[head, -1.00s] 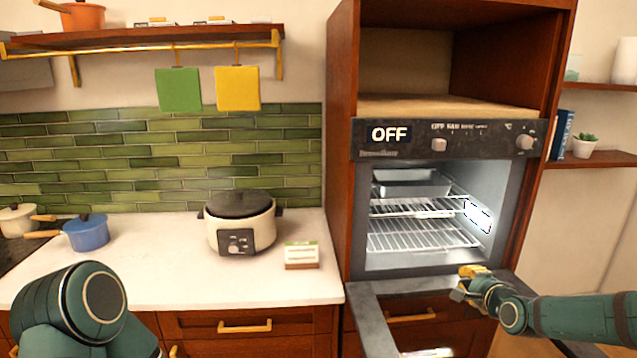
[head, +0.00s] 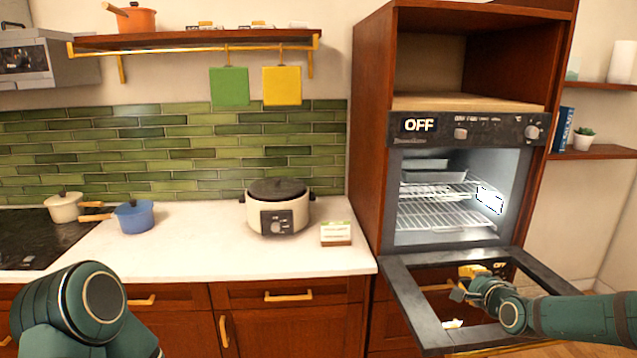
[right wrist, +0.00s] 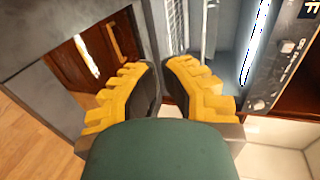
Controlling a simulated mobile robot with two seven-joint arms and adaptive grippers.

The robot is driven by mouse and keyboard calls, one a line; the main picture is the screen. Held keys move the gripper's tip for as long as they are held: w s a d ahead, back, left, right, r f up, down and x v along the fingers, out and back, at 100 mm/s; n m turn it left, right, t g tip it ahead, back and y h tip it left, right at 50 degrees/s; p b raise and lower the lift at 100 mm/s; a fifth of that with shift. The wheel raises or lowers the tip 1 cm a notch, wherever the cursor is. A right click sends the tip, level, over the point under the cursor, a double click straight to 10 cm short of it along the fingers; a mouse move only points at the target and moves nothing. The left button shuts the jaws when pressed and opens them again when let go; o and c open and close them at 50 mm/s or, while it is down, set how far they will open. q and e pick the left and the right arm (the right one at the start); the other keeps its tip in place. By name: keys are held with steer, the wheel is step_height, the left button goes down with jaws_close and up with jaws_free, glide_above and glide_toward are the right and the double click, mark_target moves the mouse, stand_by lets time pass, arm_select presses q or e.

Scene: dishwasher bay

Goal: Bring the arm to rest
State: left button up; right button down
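My right gripper (head: 466,283) is in front of the open oven, over the lowered oven door (head: 403,283) in the head view. In the right wrist view its two yellow fingers (right wrist: 163,85) stand apart with a narrow empty gap between them. The oven (head: 408,215) is lit inside, with wire racks and a metal pan (head: 433,177) on the upper one. Its display reads OFF. Of my left arm, only a green link shows at the lower left; the left gripper is out of view.
The white counter (head: 200,245) holds a slow cooker (head: 277,222), a small card stand (head: 336,234) and a blue pot (head: 134,217). A cream pot (head: 64,207) stands by the black hob (head: 35,240). The lowered door juts out under my right forearm.

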steer(key=s+a+f+n+g+y, duration=0.1)
steer(key=s+a+f+n+g, duration=0.2)
steer(key=a+f, duration=0.4)
steer(key=s+a+f+n+g+y, duration=0.25)
steer(key=s+a+f, duration=0.25)
steer(key=a+f, duration=0.25)
steer(key=s+a+f+n+g, duration=0.3)
steer(key=s+a+f+n, duration=0.1)
steer(key=s, duration=0.7)
steer(key=s+a+f+n+g+p, duration=0.1)
steer(key=s+a+f+n+g, duration=0.2)
steer(key=s+a+f+n, duration=0.2)
steer(key=s+a+f+h, duration=0.1)
steer(key=s+f, duration=0.2)
steer(key=s, duration=0.4)
steer(key=shift+a+g+p, duration=0.3)
steer(key=shift+g, duration=0.05)
steer(key=c, duration=1.7)
jaws_free()
steer(key=shift+r+n, duration=0.1)
steer(key=shift+n, duration=0.15)
